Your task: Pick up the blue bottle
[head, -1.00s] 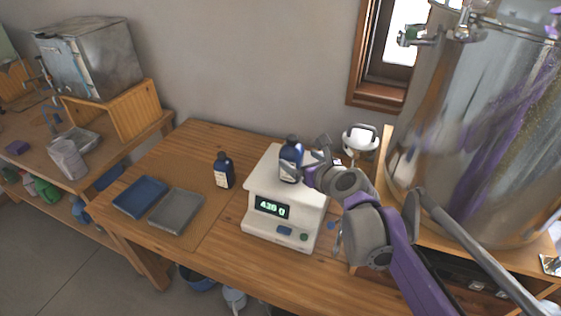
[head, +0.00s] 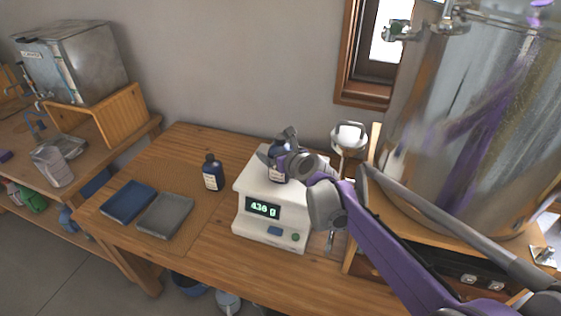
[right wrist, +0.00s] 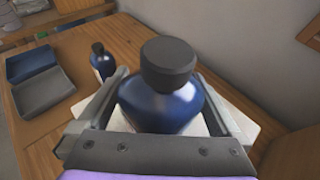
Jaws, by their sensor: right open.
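A blue bottle (head: 279,175) with a dark cap and pale label stands upright on the white scale (head: 270,211), whose display reads about 430 g. My right gripper (head: 276,150) is at this bottle, its open fingers on either side of it and partly hiding it. In the right wrist view the bottle (right wrist: 162,95) stands between the two spread fingers (right wrist: 162,112); I cannot tell whether they touch it. A second dark blue bottle (head: 213,174) stands on the table left of the scale. My left gripper is not in view.
A blue tray (head: 129,202) and a grey tray (head: 165,215) lie on the table (head: 185,145) at left. A large steel vessel (head: 450,130) stands at right, close to my right arm. A white funnel-like item (head: 349,137) is behind the scale.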

